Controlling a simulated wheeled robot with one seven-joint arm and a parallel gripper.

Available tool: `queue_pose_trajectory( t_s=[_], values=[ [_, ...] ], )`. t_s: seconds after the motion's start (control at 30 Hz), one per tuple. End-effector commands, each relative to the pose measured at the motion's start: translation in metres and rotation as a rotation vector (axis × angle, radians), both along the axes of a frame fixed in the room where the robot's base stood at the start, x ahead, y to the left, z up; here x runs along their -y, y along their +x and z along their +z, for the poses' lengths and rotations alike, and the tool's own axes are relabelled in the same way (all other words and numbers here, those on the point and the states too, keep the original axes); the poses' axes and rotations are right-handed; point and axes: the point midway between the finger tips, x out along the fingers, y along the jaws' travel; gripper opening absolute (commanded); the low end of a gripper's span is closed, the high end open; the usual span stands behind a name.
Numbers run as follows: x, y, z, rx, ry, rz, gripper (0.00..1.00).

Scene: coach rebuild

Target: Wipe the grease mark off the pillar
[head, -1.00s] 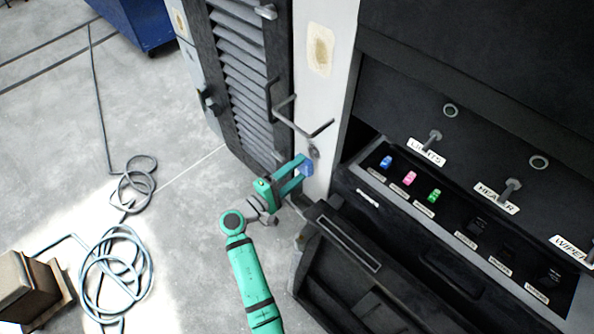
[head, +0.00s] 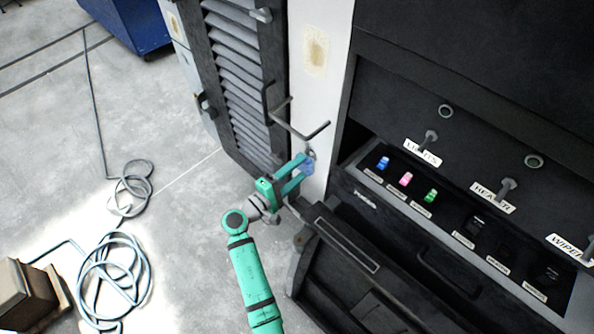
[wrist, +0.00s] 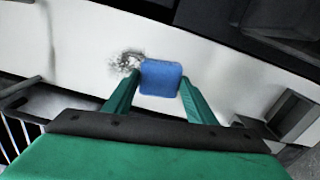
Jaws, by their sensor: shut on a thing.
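The white pillar (head: 313,95) stands between the louvred door and the dark console. A dark grey smudge, the grease mark (head: 311,153), is low on its face. It also shows in the wrist view (wrist: 127,62), just left of the sponge. My gripper (head: 300,170) is shut on a blue sponge (wrist: 160,78), held at the pillar just below the mark in the head view. The sponge also shows in the head view (head: 308,167). I cannot tell whether it touches the pillar. A separate brownish patch (head: 315,55) is higher up the pillar.
A bent grey handle (head: 297,125) sticks out just above my gripper. The louvred door (head: 240,85) is to the left. The console (head: 450,215) with switches, and an open dark flap below it, are to the right. Coiled hoses (head: 112,275) lie on the floor.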

Motion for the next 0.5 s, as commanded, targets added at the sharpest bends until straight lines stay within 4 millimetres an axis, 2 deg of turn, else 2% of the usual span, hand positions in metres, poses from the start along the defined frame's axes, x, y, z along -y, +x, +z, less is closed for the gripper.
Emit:
queue_pose_trajectory(
  t_s=[0.27, 0.5],
  values=[
    [0.001, 0.001, 0.003, 0.001, 0.001, -0.001, 0.26],
    [0.001, 0.0, 0.019, 0.002, 0.001, -0.001, 0.26]
  ],
)
